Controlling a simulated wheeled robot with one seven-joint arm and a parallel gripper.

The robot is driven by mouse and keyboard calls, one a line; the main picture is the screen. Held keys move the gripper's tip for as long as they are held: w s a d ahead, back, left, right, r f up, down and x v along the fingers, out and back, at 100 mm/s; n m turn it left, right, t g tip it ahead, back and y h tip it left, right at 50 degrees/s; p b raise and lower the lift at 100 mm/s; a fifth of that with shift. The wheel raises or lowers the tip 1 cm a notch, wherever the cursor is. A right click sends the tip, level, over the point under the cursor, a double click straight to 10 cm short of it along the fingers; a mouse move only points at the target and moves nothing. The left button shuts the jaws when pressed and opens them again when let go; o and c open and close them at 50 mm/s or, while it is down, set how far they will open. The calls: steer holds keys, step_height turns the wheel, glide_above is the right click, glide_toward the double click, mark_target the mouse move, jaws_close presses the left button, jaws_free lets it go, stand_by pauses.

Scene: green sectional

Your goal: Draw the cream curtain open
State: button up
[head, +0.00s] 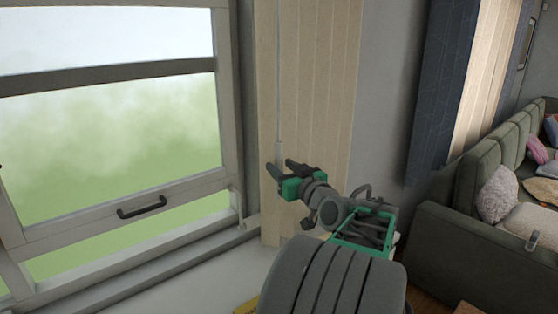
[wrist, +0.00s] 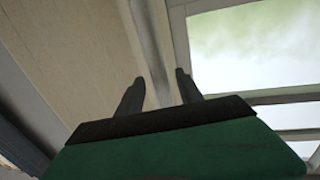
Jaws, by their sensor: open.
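The cream curtain (head: 325,80) hangs in vertical folds just right of the window; it fills the left of the wrist view (wrist: 70,55). A thin pale grey rod (head: 278,90) hangs down in front of its left part. My gripper (head: 279,164) is open, in front of the curtain at the rod's lower end. In the wrist view its two dark fingers (wrist: 157,86) stand apart, with a grey upright strip (wrist: 150,50) showing between them. I cannot tell whether either finger touches the rod. The curtain's lower right part is hidden behind my arm.
The window (head: 110,120), with a dark handle (head: 142,207) and a sill (head: 140,265), is at the left, its glass uncovered. A dark curtain (head: 445,80) and another cream panel (head: 487,70) hang at the right. A green sofa (head: 455,245) with cushions stands below them.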

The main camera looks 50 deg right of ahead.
steer(key=shift+x, duration=1.1)
steer(key=shift+a, duration=0.1)
jaws_close()
stand_by(0.5)
